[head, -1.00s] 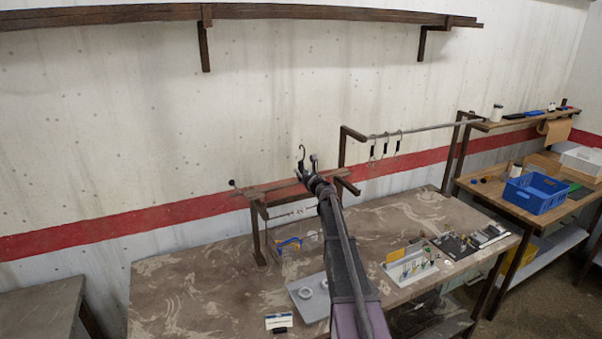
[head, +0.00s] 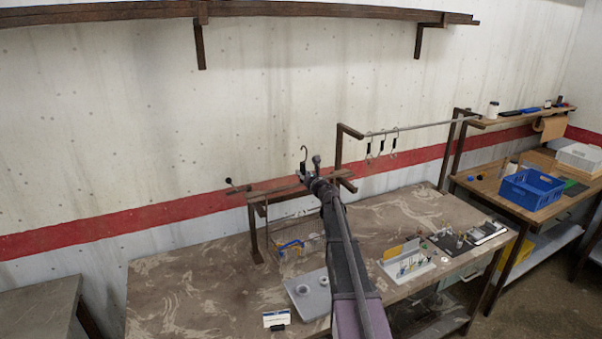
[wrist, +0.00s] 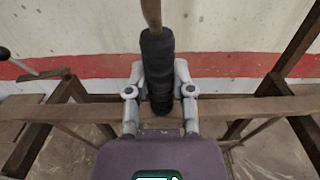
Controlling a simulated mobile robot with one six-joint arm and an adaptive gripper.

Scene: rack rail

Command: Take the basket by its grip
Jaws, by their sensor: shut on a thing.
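My gripper (head: 312,178) is raised over the table, by a wooden rack (head: 275,190). In the wrist view its two fingers (wrist: 159,85) are shut on an upright black ribbed grip (wrist: 158,60), one finger on each side. A metal hook (head: 304,152) rises above the grip in the head view. A wire basket (head: 288,236) with something blue and yellow in it shows below the rack, left of my arm. My arm hides part of this area. I cannot tell how the grip joins the basket, or whether the basket touches the table.
A metal rail (head: 420,127) with three hooks stands to the right. A grey tray with rings (head: 313,305), a small card (head: 276,319) and a tray of small parts (head: 410,270) are on the table (head: 190,290). A blue crate (head: 531,190) stands further right.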

